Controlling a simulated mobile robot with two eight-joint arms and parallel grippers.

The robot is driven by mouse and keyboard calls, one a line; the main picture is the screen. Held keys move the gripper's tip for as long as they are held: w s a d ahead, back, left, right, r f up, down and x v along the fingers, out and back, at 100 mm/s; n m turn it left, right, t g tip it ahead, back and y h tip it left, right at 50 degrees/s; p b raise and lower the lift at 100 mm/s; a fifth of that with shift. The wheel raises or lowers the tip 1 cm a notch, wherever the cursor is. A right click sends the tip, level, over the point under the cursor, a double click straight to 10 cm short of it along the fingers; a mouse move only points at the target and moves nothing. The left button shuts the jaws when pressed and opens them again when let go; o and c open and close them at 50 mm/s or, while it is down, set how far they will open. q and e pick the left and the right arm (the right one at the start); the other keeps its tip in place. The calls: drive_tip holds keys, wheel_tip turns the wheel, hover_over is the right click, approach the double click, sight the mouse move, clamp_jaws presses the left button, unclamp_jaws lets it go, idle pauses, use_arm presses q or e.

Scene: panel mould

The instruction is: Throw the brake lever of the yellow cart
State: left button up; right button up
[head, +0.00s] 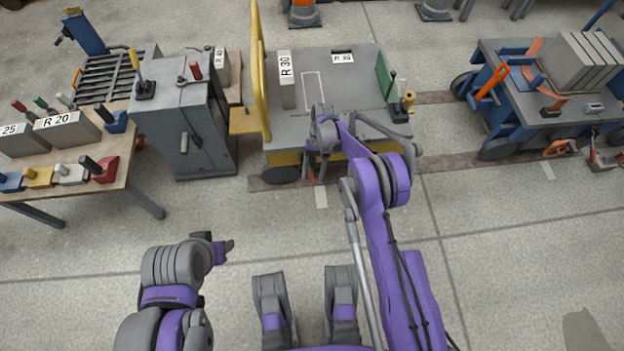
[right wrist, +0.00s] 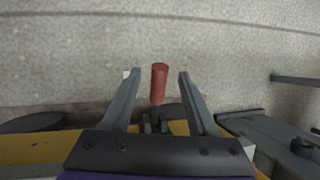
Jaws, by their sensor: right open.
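The yellow cart (head: 277,158) stands at the centre of the head view, with a grey deck and a tall yellow handle on its left. Its brake lever (right wrist: 159,84) has a red cylindrical grip on a dark stem at the cart's near edge. My right gripper (right wrist: 160,74) is open, with one finger on each side of the red grip and visible gaps on both sides. In the head view my right gripper (head: 322,143) is over the cart's near edge and hides most of the lever. My left gripper (head: 222,248) is low over the floor, away from the cart; its jaws are unclear.
The deck carries a block marked R 30 (head: 287,80), a green panel (head: 384,75) and small levers at the right. A grey cabinet (head: 182,125) and a wooden table (head: 125,165) stand left. A blue cart (head: 490,110) stands right. The near floor is clear.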

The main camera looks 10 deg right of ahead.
sight(312, 177)
drive_tip(key=shift+b+x, duration=0.3)
drive_tip(key=shift+x, duration=1.5)
clamp_jaws()
